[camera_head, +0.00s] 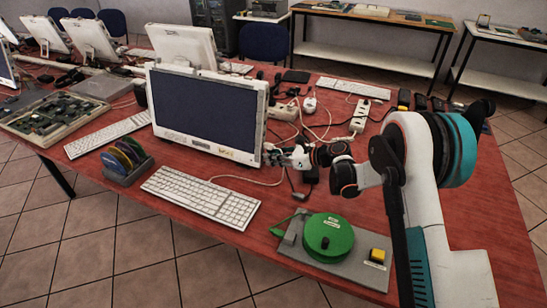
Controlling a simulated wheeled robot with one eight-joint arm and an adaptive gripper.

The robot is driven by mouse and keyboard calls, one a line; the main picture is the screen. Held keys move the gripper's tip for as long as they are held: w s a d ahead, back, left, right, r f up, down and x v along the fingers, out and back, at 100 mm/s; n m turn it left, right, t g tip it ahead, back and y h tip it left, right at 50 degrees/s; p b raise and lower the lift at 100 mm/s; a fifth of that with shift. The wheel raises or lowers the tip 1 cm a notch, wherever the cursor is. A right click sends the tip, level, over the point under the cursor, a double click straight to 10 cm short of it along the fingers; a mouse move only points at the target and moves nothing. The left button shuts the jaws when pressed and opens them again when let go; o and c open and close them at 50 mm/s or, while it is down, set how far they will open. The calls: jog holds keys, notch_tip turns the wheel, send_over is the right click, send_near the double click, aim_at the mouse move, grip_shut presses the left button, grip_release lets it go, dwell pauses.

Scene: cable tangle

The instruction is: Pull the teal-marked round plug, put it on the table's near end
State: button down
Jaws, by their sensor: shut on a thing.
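My gripper (272,156) is in the middle of the table, just right of the front monitor's lower right edge. It is shut on a small pale thing that looks like a plug, largely hidden by the fingers. No teal mark can be made out at this size. A white cable (246,180) runs below the gripper toward the keyboard. A white power strip (360,116) lies further back, and a white round plug (309,104) stands left of it among tangled cables. The red table (470,220) extends toward me to its near end.
A green reel (328,238) and a yellow-topped block (377,256) sit on a grey board near the front edge. The monitor (208,113) and white keyboard (201,195) are left of my gripper. Small dark adapters (420,101) line the back right. My arm covers part of the right side.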

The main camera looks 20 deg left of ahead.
aim_at(381, 193)
jog(key=shift+d, duration=0.35)
jog(key=shift+s+d+b, duration=0.1)
jog(key=shift+d+b, duration=0.25)
jog(key=shift+d, duration=0.9)
jog(key=c, duration=2.3)
grip_release()
grip_shut()
jog(key=shift+d, duration=0.25)
jog(key=w+d+m+t+h+p, duration=0.1)
jog(key=d, duration=0.5)
jog(key=w+d+r+m+t+h+p, duration=0.1)
jog(key=d+m+p, duration=0.1)
jog(key=d, duration=0.3)
jog(key=w+d+r+m+t+h+p, duration=0.1)
jog(key=d+t+p, duration=0.1)
jog(key=d, duration=0.4)
jog(key=shift+w+d+r+m+h, duration=0.1)
jog(key=shift+w+d+m+h, duration=0.1)
jog(key=shift+d+m+h, duration=0.15)
jog(key=s+d+r+m+t+h+p, duration=0.15)
jog(key=d+m+h+p, duration=0.3)
jog(key=d, duration=1.35)
jog(key=shift+a+f+b, duration=0.1)
jog(key=shift+f+b, duration=1.6)
jog(key=shift+f, duration=1.75)
